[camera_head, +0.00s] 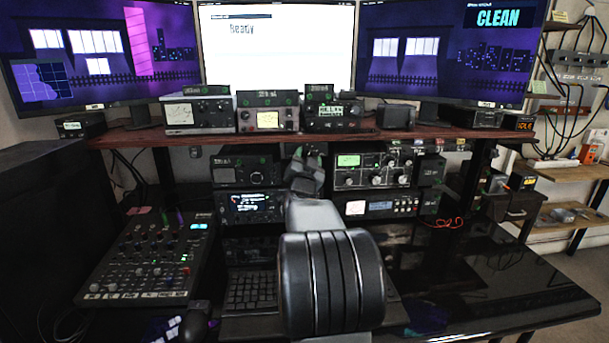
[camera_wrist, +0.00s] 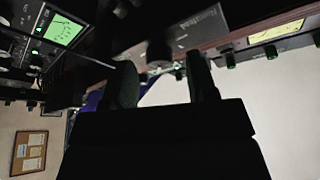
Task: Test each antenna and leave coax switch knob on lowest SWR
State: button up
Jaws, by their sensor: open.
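My gripper (camera_head: 305,170) is raised in front of the equipment, just below the shelf's front edge. In the wrist view my gripper (camera_wrist: 160,72) is open, with one dark finger on each side of a small black knob (camera_wrist: 158,50). The knob sits on a dark box with faint lettering (camera_wrist: 190,32); I cannot tell whether the fingers touch it. In the head view my gripper hides this spot. A radio unit with a lit green meter (camera_head: 348,160) is right of my gripper; the meter also shows in the wrist view (camera_wrist: 64,28). Its needle reading is too small to tell.
A brown shelf (camera_head: 440,132) carries several small boxes, including a yellow-lit meter (camera_head: 268,119) and a white meter (camera_head: 179,113). The centre monitor (camera_head: 280,55) reads "Ready"; the right one reads "CLEAN" (camera_head: 498,17). A mixer (camera_head: 150,255) sits at left. The desk's right side is mostly clear.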

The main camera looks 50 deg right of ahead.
jog(key=v, duration=1.3)
jog(key=shift+b, duration=0.35)
jog(key=shift+w, duration=0.1)
grip_shut()
dwell(0.9)
